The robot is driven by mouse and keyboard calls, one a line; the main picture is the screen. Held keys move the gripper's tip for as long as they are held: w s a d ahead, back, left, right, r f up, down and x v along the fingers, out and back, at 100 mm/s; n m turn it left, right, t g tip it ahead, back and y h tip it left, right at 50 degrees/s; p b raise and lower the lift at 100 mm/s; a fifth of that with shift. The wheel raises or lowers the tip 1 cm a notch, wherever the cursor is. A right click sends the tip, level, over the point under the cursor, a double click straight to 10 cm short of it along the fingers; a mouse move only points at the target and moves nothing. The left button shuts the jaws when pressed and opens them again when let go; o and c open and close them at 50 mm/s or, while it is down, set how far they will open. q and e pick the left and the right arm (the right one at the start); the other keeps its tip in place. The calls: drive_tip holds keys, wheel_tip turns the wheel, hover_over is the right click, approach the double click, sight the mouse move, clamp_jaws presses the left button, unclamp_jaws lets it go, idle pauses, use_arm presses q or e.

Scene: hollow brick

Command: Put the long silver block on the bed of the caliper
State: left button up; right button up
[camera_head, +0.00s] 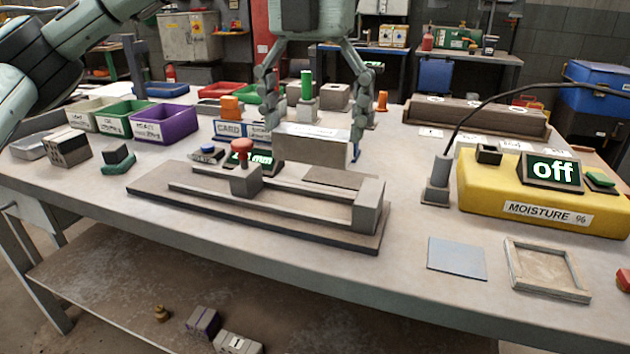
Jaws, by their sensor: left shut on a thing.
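The long silver block (310,150) is between the fingers of my left gripper (313,137), which reaches down from the top centre and is shut on the block's two ends. The block appears level, behind the caliper. I cannot tell how high it is held. The caliper (160,190) lies across the front of the table, with a long dark base and raised rails. A grey block-shaped jaw (368,206) stands at its right end. A jaw with a red knob (242,150) stands left of its middle. The bed between these jaws is empty. My right gripper is not in view.
A small green-lit display (264,161) stands behind the caliper. A yellow moisture meter (480,190) reading "off" is at right, with a grey plate (456,258) and square frame (545,270) in front. Bins, including a purple one (166,125), stand at left.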

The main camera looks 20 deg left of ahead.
use_arm(q)
wheel_tip(320, 180, down, 3)
drive_tip(key=shift+s+r, duration=0.1)
drive_tip(key=shift+s, duration=0.05)
drive_tip(key=shift+f, duration=2.25)
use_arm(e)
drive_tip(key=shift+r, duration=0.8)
use_arm(q)
drive_tip(key=shift+f+b, duration=0.2)
drive_tip(key=shift+b, duration=0.1)
drive_tip(key=o, duration=1.5)
drive_tip(key=shift+o, duration=0.9)
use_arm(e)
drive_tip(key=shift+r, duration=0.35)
